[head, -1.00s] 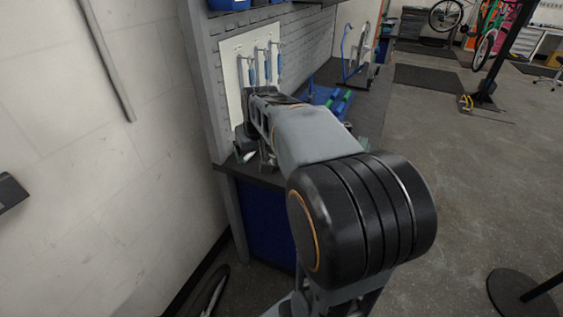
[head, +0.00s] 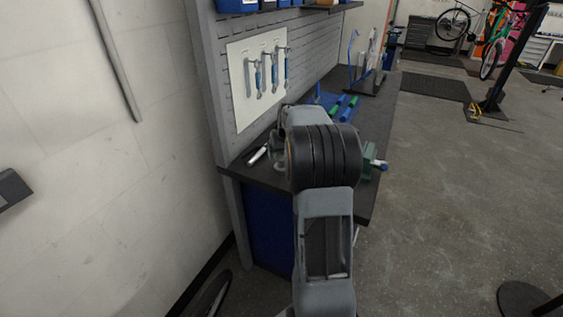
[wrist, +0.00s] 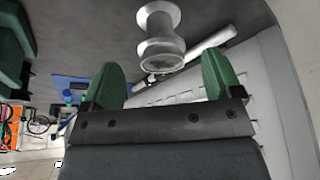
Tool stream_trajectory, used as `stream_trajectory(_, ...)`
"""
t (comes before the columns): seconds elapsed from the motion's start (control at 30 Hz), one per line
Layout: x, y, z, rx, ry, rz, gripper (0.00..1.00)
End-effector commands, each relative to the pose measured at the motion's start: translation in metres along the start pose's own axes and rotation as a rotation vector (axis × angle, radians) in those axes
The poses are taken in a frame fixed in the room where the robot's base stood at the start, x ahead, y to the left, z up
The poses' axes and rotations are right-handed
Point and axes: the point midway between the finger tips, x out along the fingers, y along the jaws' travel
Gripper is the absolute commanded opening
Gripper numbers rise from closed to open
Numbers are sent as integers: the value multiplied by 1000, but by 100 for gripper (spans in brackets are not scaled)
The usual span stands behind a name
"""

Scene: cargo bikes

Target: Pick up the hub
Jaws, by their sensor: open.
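The hub (wrist: 160,38) is a silver spool-shaped part with flanged ends. In the wrist view it lies at the top middle, on the dark bench top. My gripper (wrist: 160,80) is open and empty, its two green fingertips spread apart below the hub in that view. The hub lies beyond the fingertips, roughly centred across the gap, and is not gripped. In the head view my arm hides most of the gripper and I cannot make out the hub clearly beside it.
A silver tube (head: 257,156) lies on the bench (head: 262,178) near the hub. A green vise (head: 369,160) stands on the bench's right edge. A pegboard with hanging tools (head: 267,75) rises behind. A white wall is at left; open floor lies at right.

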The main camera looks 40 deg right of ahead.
Motion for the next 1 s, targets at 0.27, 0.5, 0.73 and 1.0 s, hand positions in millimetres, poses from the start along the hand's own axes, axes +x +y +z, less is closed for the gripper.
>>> stream_trajectory(0.27, 30, -2, -1, -1, -4, -1, 85)
stream_trajectory(0.5, 51, -2, -1, -1, -1, -1, 85)
stream_trajectory(0.73, 53, -1, -1, -1, 0, 0, 85)
stream_trajectory(1.0, 52, -1, -1, 0, 0, 0, 62)
